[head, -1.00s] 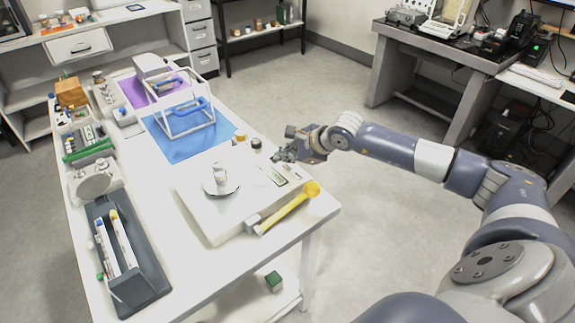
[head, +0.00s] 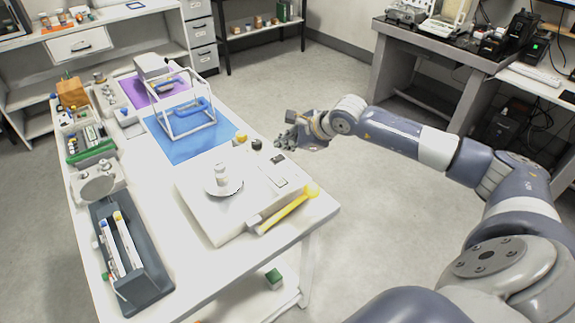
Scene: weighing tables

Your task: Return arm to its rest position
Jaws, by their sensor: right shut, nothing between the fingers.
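My right gripper (head: 285,140) is shut and empty. It hangs just off the right edge of the white table (head: 180,246), beyond the white balance (head: 216,214). My right arm reaches in from the lower right. The balance carries a round metal pan (head: 233,191) with a small white container (head: 221,175) standing on it. My left gripper is not in view.
A yellow tool (head: 290,208) lies along the balance's front right side. Small dark and yellow-capped jars (head: 256,144) stand near the gripper. A white frame (head: 187,134) stands on a blue mat (head: 185,150). Open floor (head: 370,220) lies right of the table.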

